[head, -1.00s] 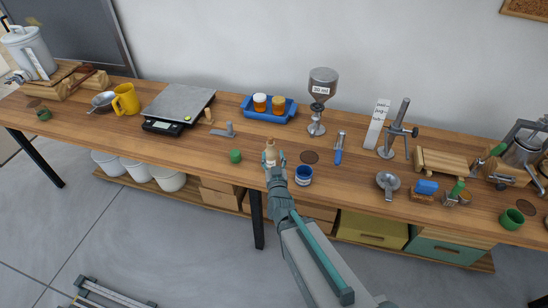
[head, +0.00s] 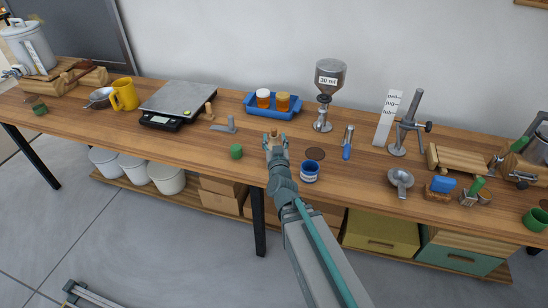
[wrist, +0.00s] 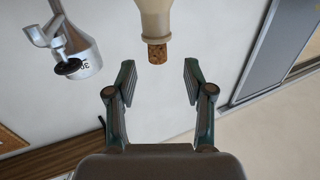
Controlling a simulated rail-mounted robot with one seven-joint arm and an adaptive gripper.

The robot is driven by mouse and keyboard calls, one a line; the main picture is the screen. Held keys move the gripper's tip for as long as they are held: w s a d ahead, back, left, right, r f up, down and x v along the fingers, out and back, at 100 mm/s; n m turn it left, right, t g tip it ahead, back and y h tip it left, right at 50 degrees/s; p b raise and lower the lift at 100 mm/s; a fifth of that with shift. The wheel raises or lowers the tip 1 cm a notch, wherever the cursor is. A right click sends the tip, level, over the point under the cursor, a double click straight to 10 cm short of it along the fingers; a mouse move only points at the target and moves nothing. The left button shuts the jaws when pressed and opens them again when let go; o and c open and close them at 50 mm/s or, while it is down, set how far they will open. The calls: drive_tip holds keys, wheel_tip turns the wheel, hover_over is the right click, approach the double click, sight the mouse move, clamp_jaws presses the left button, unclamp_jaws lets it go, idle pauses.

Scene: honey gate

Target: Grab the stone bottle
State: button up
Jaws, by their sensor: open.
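The stone bottle, cream with a cork stopper, shows in part at the top of the wrist view (wrist: 156,18); its cork points down in that picture. My gripper (wrist: 159,78) is open, with one finger on each side of a gap. The cork lies just beyond the fingertips, in line with the gap, and nothing is between the fingers. In the head view my gripper (head: 276,142) covers most of the bottle, and only a small brownish top (head: 274,131) shows there.
A blue jar (head: 309,172) stands close right of my gripper, and a green cup (head: 236,151) is to its left. A blue tray (head: 283,115) with two jars and a steel funnel stand (head: 323,120) are behind.

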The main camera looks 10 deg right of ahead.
sight(274, 133)
drive_tip(key=shift+w+d+f+p, duration=0.1)
drive_tip(key=shift+w+d+p, duration=0.1)
drive_tip(key=shift+w, duration=0.7)
drive_tip(key=shift+w+d+p, duration=0.1)
drive_tip(key=shift+w+p, duration=0.05)
drive_tip(key=shift+w, duration=0.7)
drive_tip(key=shift+w+d+f+p, duration=0.1)
drive_tip(key=shift+w+p, duration=0.1)
drive_tip(key=shift+w, duration=0.7)
clamp_jaws()
drive_tip(key=shift+r, duration=0.1)
